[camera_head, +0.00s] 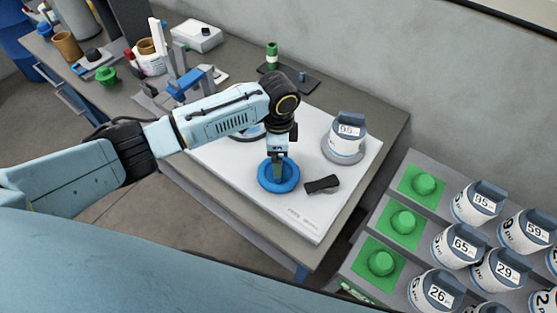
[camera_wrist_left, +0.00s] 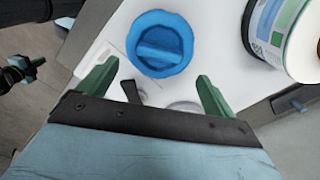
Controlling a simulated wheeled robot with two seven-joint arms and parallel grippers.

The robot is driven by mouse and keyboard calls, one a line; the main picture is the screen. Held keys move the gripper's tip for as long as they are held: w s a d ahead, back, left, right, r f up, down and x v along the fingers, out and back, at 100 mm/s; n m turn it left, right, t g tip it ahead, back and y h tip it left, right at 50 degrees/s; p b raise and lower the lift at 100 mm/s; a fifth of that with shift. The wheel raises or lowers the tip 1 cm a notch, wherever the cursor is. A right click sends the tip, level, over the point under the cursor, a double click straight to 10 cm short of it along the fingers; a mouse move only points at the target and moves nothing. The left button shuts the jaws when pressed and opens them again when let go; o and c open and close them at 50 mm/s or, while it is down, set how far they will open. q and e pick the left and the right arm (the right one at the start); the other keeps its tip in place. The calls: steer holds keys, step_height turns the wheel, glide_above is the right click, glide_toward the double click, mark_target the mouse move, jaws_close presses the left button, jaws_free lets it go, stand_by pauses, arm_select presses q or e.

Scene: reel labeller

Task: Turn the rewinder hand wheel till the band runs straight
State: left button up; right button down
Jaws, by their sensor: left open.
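In the head view a blue round wheel-like piece (camera_head: 279,177) sits on the white board, under my left gripper (camera_head: 277,160). In the left wrist view the blue wheel (camera_wrist_left: 158,43) has a scalloped rim and a raised bar across its middle. My left gripper (camera_wrist_left: 153,78) shows two green fingers spread apart, with nothing between them; the wheel lies beyond the fingertips. I cannot tell how close they are to it. No band can be made out clearly. A dark piece with green tips at the wrist view's left edge may be my right gripper (camera_wrist_left: 28,70).
A labelled white reel (camera_head: 346,140) stands on the board's right, with a black lever-like piece (camera_head: 322,184) beside the wheel. A rack (camera_head: 372,225) with green pads and several numbered reels is at right. Tools and jars crowd the bench's left.

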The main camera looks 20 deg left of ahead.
arm_select(q)
step_height(320, 180, up, 7)
steer(key=shift+r, duration=0.15)
stand_by(0.5)
